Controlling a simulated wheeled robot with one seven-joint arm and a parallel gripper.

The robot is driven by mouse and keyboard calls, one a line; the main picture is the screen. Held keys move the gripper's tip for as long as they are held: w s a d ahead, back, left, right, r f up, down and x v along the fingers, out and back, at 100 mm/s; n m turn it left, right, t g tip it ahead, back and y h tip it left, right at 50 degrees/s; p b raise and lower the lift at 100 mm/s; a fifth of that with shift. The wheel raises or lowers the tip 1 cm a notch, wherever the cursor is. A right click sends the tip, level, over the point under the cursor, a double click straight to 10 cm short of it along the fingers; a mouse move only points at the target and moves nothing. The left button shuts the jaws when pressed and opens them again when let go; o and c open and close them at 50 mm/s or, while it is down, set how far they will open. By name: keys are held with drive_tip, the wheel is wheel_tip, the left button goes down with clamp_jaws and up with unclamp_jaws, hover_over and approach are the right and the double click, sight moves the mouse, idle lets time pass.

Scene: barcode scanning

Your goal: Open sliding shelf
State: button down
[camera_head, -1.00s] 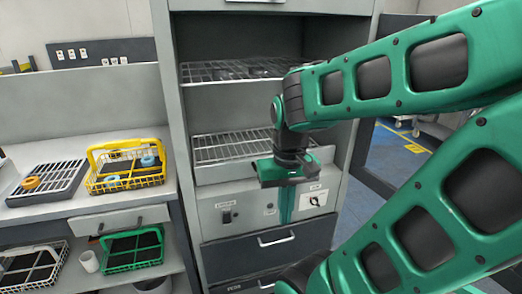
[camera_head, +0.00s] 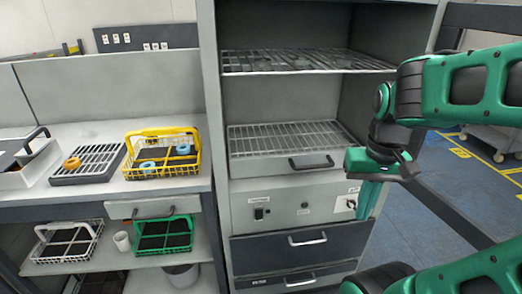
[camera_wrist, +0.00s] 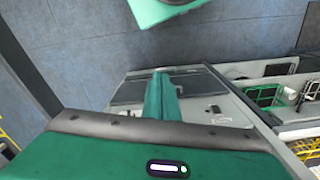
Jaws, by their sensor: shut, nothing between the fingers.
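The sliding shelf (camera_head: 255,167) is a wire rack with a grey front panel, in the tall grey cabinet in the head view. Its front sits about level with the cabinet opening. A dark bar handle (camera_head: 310,162) is on the right half of that front. My gripper (camera_head: 368,203) is right of the handle and hangs lower, its green fingers pointing down near the cabinet's right front edge. It is shut and empty, apart from the handle. The closed fingers also show in the wrist view (camera_wrist: 162,95), above the cabinet's front and the floor. The handle is not clear there.
An upper wire shelf (camera_head: 290,60) is above. Below are a switch panel (camera_head: 285,207) and dark drawers (camera_head: 290,243). At left, a bench (camera_head: 120,190) holds a yellow basket (camera_head: 160,170) and a grey rack tray (camera_head: 88,163). Blue floor (camera_head: 420,225) is open at right.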

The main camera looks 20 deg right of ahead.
drive_tip(key=w+a+r+n+t, duration=0.1)
drive_tip(key=w+a+r, duration=0.15)
drive_tip(key=w, duration=0.95)
drive_tip(key=w+a+r+n+t+h, duration=0.1)
drive_tip(key=w+a, duration=0.2)
drive_tip(key=w, duration=0.9)
drive_tip(key=w+a+r+n+t, duration=0.1)
drive_tip(key=w+a+r, duration=0.15)
drive_tip(key=w, duration=0.95)
drive_tip(key=x, duration=1)
drive_tip(key=shift+s+a+f, duration=0.15)
drive_tip(key=shift+a, duration=0.1)
